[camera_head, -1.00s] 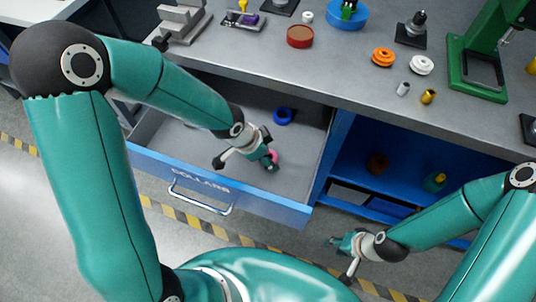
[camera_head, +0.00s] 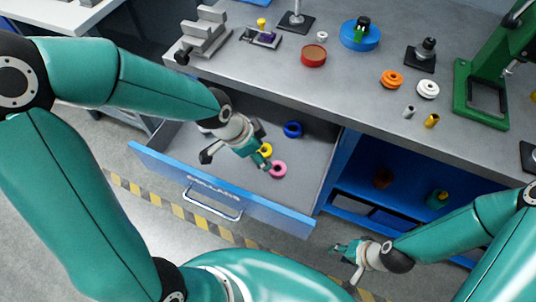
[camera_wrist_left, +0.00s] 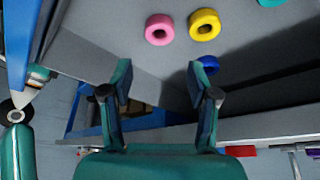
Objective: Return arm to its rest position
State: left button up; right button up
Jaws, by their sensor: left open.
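My left gripper (camera_head: 264,159) is over the open blue drawer (camera_head: 262,214) labelled "COLLARS". In the left wrist view its two fingers (camera_wrist_left: 160,85) are apart with nothing between them. A pink collar (camera_head: 278,169) lies in the drawer just beside the fingertips, and a yellow collar (camera_head: 266,149) is partly hidden by them. Both also show in the left wrist view, the pink one (camera_wrist_left: 160,29) left of the yellow one (camera_wrist_left: 204,24). A blue collar (camera_head: 292,129) lies further back in the drawer. My right gripper (camera_head: 348,250) is low in front of the shelf; its fingers are too small to judge.
The grey bench (camera_head: 350,90) above the drawer holds a vise (camera_head: 203,35), a red-brown round dish (camera_head: 313,56), a blue round fixture (camera_head: 360,36), an orange pulley (camera_head: 391,79), a white pulley (camera_head: 428,89) and a green press (camera_head: 480,105). An open blue shelf (camera_head: 365,200) is right of the drawer.

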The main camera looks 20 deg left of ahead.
pick_arm(q)
jog(key=shift+s+a+r, duration=0.1)
jog(key=shift+r, duration=0.15)
dwell(0.3)
